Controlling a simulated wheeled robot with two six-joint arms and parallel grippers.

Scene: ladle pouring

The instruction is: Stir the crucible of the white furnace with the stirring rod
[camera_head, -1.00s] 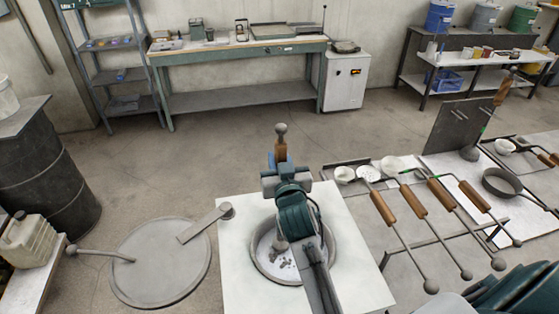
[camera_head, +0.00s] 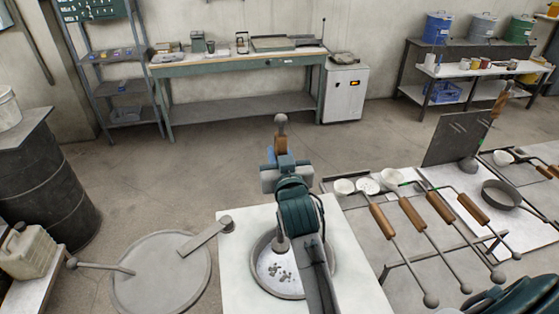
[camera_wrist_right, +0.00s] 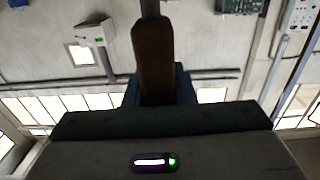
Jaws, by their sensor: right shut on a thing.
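The white furnace (camera_head: 236,270) stands at the bottom middle of the head view, its round crucible (camera_head: 300,292) open on top with several grey lumps inside. My right gripper (camera_head: 282,164) is above the crucible's far side, shut on the brown handle of the stirring rod (camera_head: 281,145). The handle also shows in the right wrist view (camera_wrist_right: 153,55), rising from between the jaws. The rod looks upright. Its grey lower end shows over the far left part of the crucible opening; I cannot tell whether it touches the contents. My arm covers part of the opening. My left gripper is out of view.
A round grey lid (camera_head: 160,278) with a bar lies left of the furnace. At the right, a rack (camera_head: 405,258) holds several wooden-handled ladles, with white bowls (camera_head: 344,187) behind. A dark drum (camera_head: 45,185) stands at the left. The floor behind the furnace is clear.

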